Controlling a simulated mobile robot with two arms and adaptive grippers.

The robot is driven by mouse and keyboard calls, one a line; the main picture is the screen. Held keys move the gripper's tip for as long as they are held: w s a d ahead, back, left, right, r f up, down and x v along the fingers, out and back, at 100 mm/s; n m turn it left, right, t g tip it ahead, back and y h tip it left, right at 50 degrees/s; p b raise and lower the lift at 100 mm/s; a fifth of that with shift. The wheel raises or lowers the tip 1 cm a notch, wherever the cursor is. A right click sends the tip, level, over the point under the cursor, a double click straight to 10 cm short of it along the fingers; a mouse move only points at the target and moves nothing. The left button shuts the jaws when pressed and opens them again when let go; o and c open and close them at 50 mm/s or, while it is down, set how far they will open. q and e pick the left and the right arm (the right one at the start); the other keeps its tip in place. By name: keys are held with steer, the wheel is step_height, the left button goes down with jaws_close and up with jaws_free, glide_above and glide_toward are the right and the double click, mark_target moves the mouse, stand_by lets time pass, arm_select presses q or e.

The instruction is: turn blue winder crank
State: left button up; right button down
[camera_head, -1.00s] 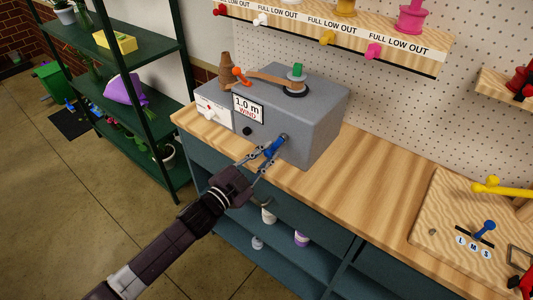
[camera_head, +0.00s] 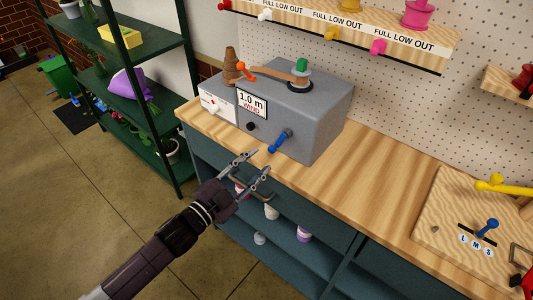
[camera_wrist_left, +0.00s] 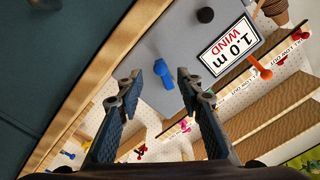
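The blue winder crank (camera_head: 279,141) is on the front face of the grey winder box (camera_head: 318,130), which stands on the wooden bench. The box bears a sign (camera_head: 252,103) reading "1.0 m WIND". My left gripper (camera_head: 260,163) is open and empty, in front of the bench edge and a little below and left of the crank, apart from it. In the left wrist view the crank (camera_wrist_left: 162,74) shows beyond and between the two open fingers (camera_wrist_left: 158,85). My right gripper is not in view.
A black knob (camera_head: 250,126) is left of the crank. An orange-tipped lever (camera_head: 246,68) and a green-topped spool (camera_head: 301,66) are on top of the box. A wooden board with a blue lever (camera_head: 487,228) lies at right. The bench (camera_head: 365,180) between is clear.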

arm_select(q)
steer(key=v, duration=0.5)
stand_by(0.4)
steer(key=a+f+n+g+y, duration=0.1)
steer(key=a+f+n+y, duration=0.3)
steer(key=f, duration=0.7)
steer(key=a+f+n+g+y, duration=0.15)
steer(key=a+f, duration=0.45)
steer(key=f, duration=0.6)
steer(key=s+a+f+n+g+y, duration=0.1)
steer(key=s+a+f+n+y, duration=0.15)
steer(key=s+f, duration=0.4)
steer(key=s+a+f+n+g+y, duration=0.1)
steer(key=s+a+f+g, duration=0.15)
steer(key=f, duration=0.65)
steer(key=s+f+n+g, duration=0.1)
steer(key=s+f, duration=0.5)
steer(key=s, duration=0.6)
steer(key=s+f+n+g+y, duration=0.1)
steer(key=s+f+g, duration=0.3)
steer(key=s, duration=0.8)
steer(key=s+f+n+g, duration=0.2)
steer(key=s+f, duration=0.6)
steer(key=s, duration=0.4)
steer(key=shift+f+g+y, duration=0.3)
